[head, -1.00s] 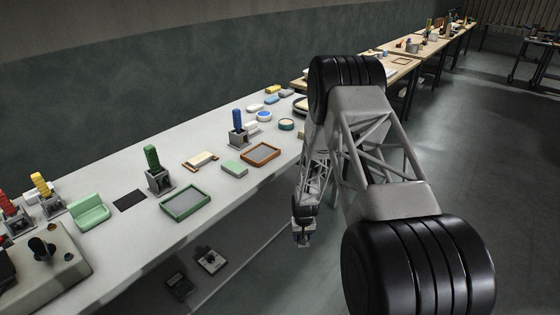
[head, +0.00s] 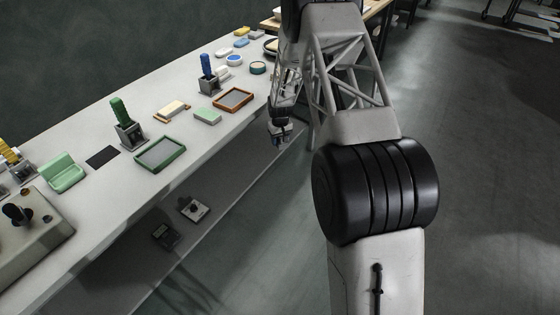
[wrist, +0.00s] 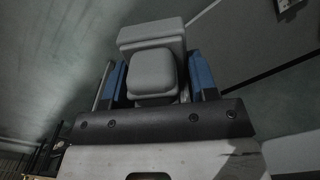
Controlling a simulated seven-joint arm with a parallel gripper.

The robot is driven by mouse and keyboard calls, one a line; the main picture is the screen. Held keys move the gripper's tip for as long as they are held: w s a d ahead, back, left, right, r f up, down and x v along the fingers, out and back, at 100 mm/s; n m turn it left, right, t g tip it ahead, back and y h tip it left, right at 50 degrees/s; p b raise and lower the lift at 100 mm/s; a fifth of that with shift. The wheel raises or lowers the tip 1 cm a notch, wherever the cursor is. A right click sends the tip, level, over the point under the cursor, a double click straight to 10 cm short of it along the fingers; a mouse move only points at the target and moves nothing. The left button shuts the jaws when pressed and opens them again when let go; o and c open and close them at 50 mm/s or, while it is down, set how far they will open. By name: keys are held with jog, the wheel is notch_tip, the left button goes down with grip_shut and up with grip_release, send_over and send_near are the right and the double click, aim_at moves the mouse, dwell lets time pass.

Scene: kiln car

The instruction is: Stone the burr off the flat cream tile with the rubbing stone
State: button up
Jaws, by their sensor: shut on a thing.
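The flat cream tile (head: 172,109) lies on a small wooden rest on the white bench, left of centre in the head view. I cannot make out the burr at this size. My gripper (head: 280,137) hangs in front of the bench's front edge, to the right of the tile and well apart from it. In the wrist view my gripper (wrist: 157,84) has its blue fingers on both sides of a grey, block-shaped stone (wrist: 152,72), apparently the rubbing stone, and is shut on it. The tile is not in the wrist view.
A brown-framed tray (head: 233,99), a pale green block (head: 207,116) and a green-framed tray (head: 160,154) lie near the front edge. Green-handled (head: 120,111) and blue-handled (head: 206,65) tools stand upright in grey holders. A dark mat (head: 102,157) lies flat. The floor beside the bench is clear.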

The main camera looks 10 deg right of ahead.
jog(key=w+d+r+n, duration=0.1)
jog(key=w+d+r, duration=0.1)
jog(key=w+r, duration=0.5)
jog(key=w+d+r, duration=0.2)
jog(key=w+r, duration=0.3)
jog(key=r, duration=0.4)
jog(key=w+a+r, duration=0.2)
jog(key=a+r, duration=0.1)
jog(key=w+a+r, duration=0.1)
jog(key=a+r, duration=0.1)
jog(key=shift+a+r, duration=0.1)
jog(key=shift+r, duration=0.1)
jog(key=shift+n, duration=0.7)
jog(key=a, duration=0.5)
jog(key=w+a+r, duration=0.1)
jog(key=a, duration=1.1)
jog(key=shift+w+a+r, duration=0.1)
jog(key=shift+w+r, duration=0.05)
jog(key=shift+r, duration=0.2)
jog(key=shift+n, duration=0.6)
jog(key=s+a, duration=0.1)
jog(key=a, duration=0.7)
jog(key=s+a, duration=0.1)
jog(key=a, duration=0.8)
jog(key=s+a+r, duration=0.1)
jog(key=a, duration=0.7)
jog(key=shift+s+a+r, duration=0.1)
jog(key=shift+s+a, duration=0.05)
jog(key=shift+s, duration=0.1)
jog(key=shift+a, duration=0.25)
